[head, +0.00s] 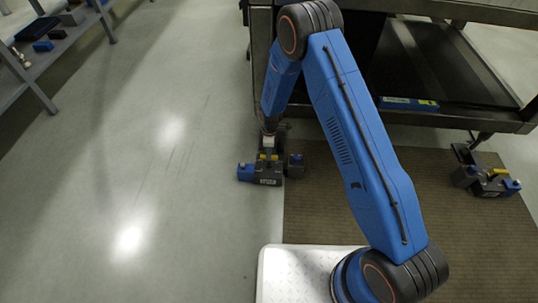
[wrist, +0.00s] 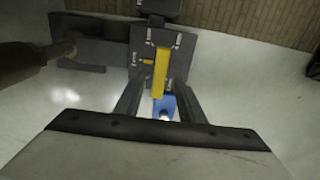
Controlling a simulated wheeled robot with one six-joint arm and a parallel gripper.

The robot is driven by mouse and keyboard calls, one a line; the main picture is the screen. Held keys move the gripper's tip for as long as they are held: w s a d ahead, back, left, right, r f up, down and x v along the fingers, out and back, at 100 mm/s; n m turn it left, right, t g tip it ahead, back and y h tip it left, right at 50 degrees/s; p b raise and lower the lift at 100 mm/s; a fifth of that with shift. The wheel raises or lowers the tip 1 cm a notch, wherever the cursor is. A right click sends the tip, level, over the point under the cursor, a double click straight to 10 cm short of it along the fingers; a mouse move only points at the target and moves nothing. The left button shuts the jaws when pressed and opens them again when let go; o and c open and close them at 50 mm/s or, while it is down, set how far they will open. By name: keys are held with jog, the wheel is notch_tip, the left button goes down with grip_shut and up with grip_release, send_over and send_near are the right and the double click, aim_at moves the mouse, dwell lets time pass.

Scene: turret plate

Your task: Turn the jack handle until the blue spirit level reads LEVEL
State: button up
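The blue spirit level (head: 400,101) lies along the lower front edge of the steel frame at the right, with a yellow-green window at its right end. Its reading is too small to make out. A dark jack with a blue block and yellow parts (head: 268,176) stands on the floor below my arm. In the wrist view, a yellow bar (wrist: 161,70), which looks like the jack handle, points toward me above a blue part (wrist: 165,106). My gripper (wrist: 158,82) is open, its fingers on either side of the bar with gaps showing. No grip shows.
A second jack (head: 486,182) stands under the frame at the right. A brown ribbed mat (head: 450,230) covers the floor beside the jacks. A shelf (head: 65,50) with small items is at the upper left. The grey floor (head: 130,150) at the left is clear.

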jog(key=shift+f, duration=1.2)
grip_shut()
